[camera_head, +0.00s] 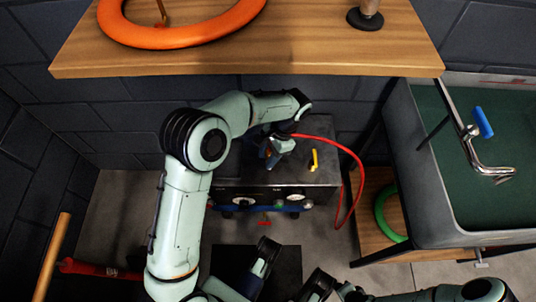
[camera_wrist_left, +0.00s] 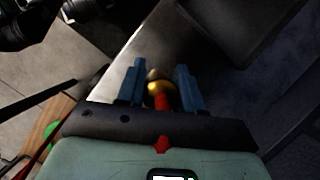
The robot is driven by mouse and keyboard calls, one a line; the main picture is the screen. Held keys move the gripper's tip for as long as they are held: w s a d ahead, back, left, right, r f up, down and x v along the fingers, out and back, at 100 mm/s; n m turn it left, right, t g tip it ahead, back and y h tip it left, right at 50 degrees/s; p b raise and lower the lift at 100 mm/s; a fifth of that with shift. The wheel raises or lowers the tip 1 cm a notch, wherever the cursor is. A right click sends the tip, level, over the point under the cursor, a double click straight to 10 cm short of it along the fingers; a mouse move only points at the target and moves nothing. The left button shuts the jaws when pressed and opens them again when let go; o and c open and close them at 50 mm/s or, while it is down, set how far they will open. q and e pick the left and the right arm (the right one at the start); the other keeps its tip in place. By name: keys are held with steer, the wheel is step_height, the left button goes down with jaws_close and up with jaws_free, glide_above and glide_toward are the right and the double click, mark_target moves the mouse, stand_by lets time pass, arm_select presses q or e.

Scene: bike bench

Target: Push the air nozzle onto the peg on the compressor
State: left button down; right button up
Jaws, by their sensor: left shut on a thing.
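The compressor (camera_head: 290,178) is a dark box with a flat top and dials on its front. A small yellow upright piece (camera_head: 314,160), which looks like the peg, stands on its top. My left gripper (camera_head: 272,160) is over the compressor top, to the left of the yellow piece and apart from it. In the left wrist view its blue fingers (camera_wrist_left: 158,83) are shut on the air nozzle (camera_wrist_left: 156,92), brass-coloured with a red part. In the head view my gripper mostly hides the nozzle. I cannot make out my right gripper.
A red hose (camera_head: 358,165) loops from near my left gripper down the compressor's right side. A wooden shelf (camera_head: 330,45) with an orange ring (camera_head: 180,38) is above. A sink (camera_head: 440,232) with a tap is at right; a green ring (camera_head: 382,215) lies below.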

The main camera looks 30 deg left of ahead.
arm_select(q)
steer(key=shift+f+b, duration=0.55)
steer(key=shift+f, duration=1.1)
arm_select(e)
steer(key=shift+f, duration=0.6)
arm_select(q)
steer(key=c, duration=0.6)
jaws_free()
steer(key=shift+c, duration=0.2)
steer(key=shift+w+r, duration=0.1)
steer(key=shift+r, duration=0.1)
steer(key=p+v, duration=0.3)
steer(key=v, duration=1)
steer(key=shift+p, duration=0.3)
arm_select(e)
steer(key=w+r+t, duration=0.1)
steer(key=w+r, duration=0.2)
steer(key=r, duration=0.2)
steer(key=shift+w+a+r, duration=0.25)
steer(key=shift+w+a, duration=0.05)
steer(key=shift+a, duration=0.15)
